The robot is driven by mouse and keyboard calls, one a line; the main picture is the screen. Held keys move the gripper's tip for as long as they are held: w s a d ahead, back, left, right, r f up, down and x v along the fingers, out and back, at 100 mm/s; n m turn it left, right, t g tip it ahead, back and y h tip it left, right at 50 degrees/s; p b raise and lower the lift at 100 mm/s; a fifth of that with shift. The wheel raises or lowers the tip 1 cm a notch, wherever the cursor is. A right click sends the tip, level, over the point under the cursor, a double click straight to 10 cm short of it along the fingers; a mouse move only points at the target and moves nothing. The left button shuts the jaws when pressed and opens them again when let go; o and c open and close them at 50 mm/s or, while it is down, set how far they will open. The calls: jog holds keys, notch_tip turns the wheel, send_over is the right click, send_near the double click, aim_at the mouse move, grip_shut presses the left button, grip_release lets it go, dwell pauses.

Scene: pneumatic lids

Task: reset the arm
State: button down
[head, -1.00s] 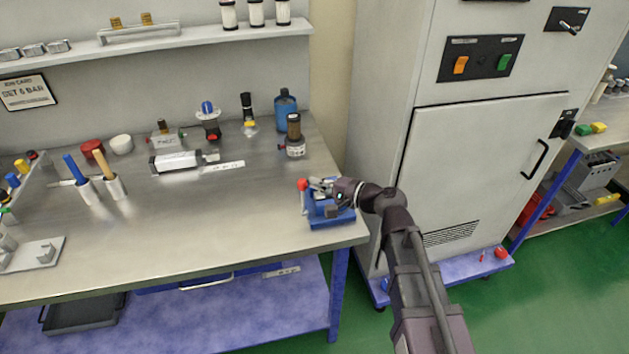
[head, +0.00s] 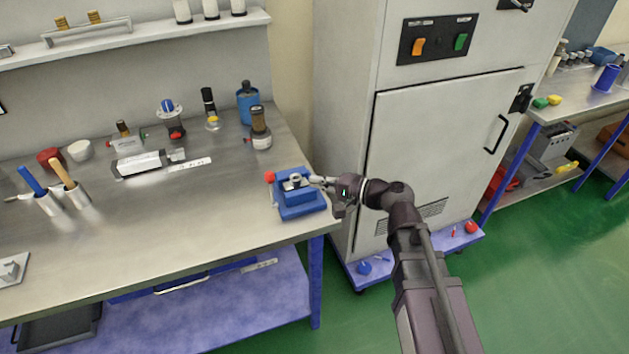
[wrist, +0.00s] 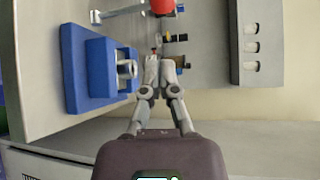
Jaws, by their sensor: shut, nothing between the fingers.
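My gripper (head: 318,181) is at the right end of the workbench, at the right side of a blue vise-like fixture (head: 298,208) with a red knob (head: 269,176). In the wrist view the gripper (wrist: 155,62) has its fingertips together with nothing between them. The blue fixture (wrist: 75,85) is to the left of the fingers there, with a light metal ring-shaped part (wrist: 127,69) on it. I cannot tell from the head view whether the fingers touch the fixture.
A steel workbench (head: 190,235) holds several pneumatic parts, a blue bottle (head: 248,104) and two handled tools (head: 68,186). A grey cabinet (head: 440,160) with switches stands right of the bench, close to my arm. Open green floor (head: 540,270) lies at the right.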

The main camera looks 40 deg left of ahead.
jog(key=shift+w+d, duration=0.1)
dwell(0.3)
jog(key=w+d+f+t+h+p, duration=0.15)
jog(key=w+d+f+h, duration=0.35)
jog(key=d, duration=0.7)
jog(key=w+d+f+t+h, duration=0.25)
jog(key=w+d+f, duration=0.3)
jog(key=d, duration=0.75)
jog(key=d+f+h, duration=0.3)
jog(key=d+h, duration=0.5)
jog(key=d, duration=2)
jog(key=shift+d+m, duration=0.2)
jog(key=shift+m, duration=0.2)
